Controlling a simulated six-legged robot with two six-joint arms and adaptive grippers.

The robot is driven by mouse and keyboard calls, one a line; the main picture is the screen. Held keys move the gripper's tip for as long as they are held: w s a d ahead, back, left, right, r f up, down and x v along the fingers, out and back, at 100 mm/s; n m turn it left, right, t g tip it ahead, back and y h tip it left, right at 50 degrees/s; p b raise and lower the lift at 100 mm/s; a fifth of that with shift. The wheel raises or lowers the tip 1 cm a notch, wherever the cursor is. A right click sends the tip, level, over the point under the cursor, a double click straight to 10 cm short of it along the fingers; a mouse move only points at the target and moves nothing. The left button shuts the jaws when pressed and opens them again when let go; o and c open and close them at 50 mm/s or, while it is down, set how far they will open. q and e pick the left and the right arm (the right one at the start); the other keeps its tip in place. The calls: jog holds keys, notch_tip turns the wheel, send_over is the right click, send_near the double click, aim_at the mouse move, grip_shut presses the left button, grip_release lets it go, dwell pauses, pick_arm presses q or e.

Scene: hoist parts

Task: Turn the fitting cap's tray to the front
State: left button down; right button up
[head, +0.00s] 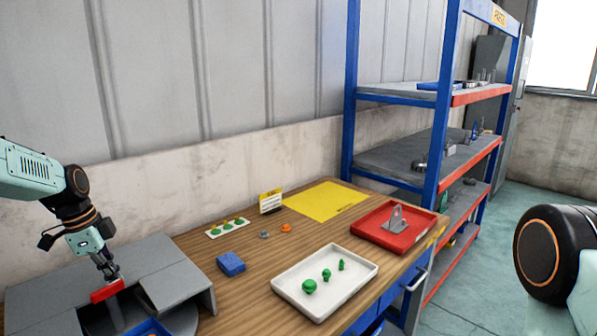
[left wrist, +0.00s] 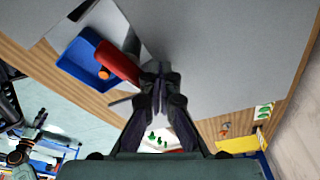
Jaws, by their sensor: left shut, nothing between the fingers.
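My left gripper (head: 108,274) is shut and empty, just above the grey housing on the left, close beside a red bar-like handle (head: 107,291). In the left wrist view the closed fingertips (left wrist: 158,70) are right of the red handle (left wrist: 116,64); I cannot tell whether they touch. A blue tray (left wrist: 68,66) lies next to the handle, with a small orange piece (left wrist: 103,73) in it, perhaps the fitting cap. In the head view only part of the blue tray (head: 151,327) shows in the housing's opening. My right gripper is not seen.
The grey housing (head: 185,280) stands at the wooden bench's left end. A blue block (head: 231,264), a white tray (head: 280,288) with green parts, a red tray (head: 372,238) with a grey bracket and a yellow mat (head: 325,200) lie further right. A shelf rack (head: 433,165) stands behind.

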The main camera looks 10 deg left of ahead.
pick_arm(q)
jog(key=shift+d+m, duration=0.15)
jog(key=shift+m, duration=0.25)
jog(key=shift+w+a+r, duration=0.1)
jog(key=shift+w+a, duration=0.1)
jog(key=shift+a, duration=0.2)
notch_tip(320, 180, up, 6)
jog(key=p, duration=0.5)
dwell(0.3)
